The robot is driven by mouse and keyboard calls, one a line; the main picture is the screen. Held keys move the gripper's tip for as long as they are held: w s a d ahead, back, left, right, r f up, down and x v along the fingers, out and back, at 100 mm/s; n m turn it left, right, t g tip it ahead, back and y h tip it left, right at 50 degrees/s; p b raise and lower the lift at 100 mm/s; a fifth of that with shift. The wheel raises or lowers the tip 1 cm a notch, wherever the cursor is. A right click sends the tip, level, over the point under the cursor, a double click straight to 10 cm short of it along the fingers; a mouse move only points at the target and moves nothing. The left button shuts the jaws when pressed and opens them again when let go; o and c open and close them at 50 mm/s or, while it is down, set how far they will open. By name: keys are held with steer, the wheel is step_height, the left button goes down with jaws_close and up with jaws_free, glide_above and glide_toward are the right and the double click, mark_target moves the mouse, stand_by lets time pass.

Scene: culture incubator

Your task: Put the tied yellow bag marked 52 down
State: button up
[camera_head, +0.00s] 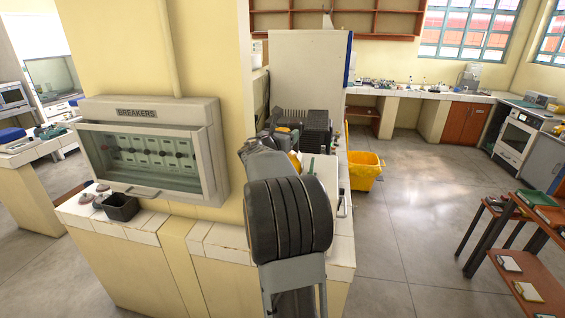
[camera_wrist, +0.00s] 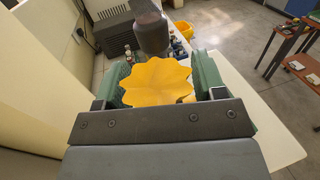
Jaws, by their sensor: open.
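The yellow bag (camera_wrist: 155,84) shows its frilled, petal-like top in the wrist view, between the two green fingers of my gripper (camera_wrist: 161,76). The fingers stand apart on either side of it, open. I cannot tell whether they touch it. A white worktop (camera_wrist: 262,122) shows around and below; the bag's base is hidden, so its contact with the worktop is not visible. No number 52 can be read. In the head view a small piece of yellow (camera_head: 294,160) shows beside my arm, which hides most of that spot.
A dark rounded object (camera_wrist: 151,33) stands just beyond the bag, with small bottles near it. A dark vented box (camera_head: 317,130) is at the worktop's back. A yellow bin (camera_head: 365,171) stands on the floor to the right. The breaker cabinet (camera_head: 152,150) is at left.

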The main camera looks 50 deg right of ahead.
steer(key=shift+c, duration=0.2)
jaws_close()
stand_by(0.5)
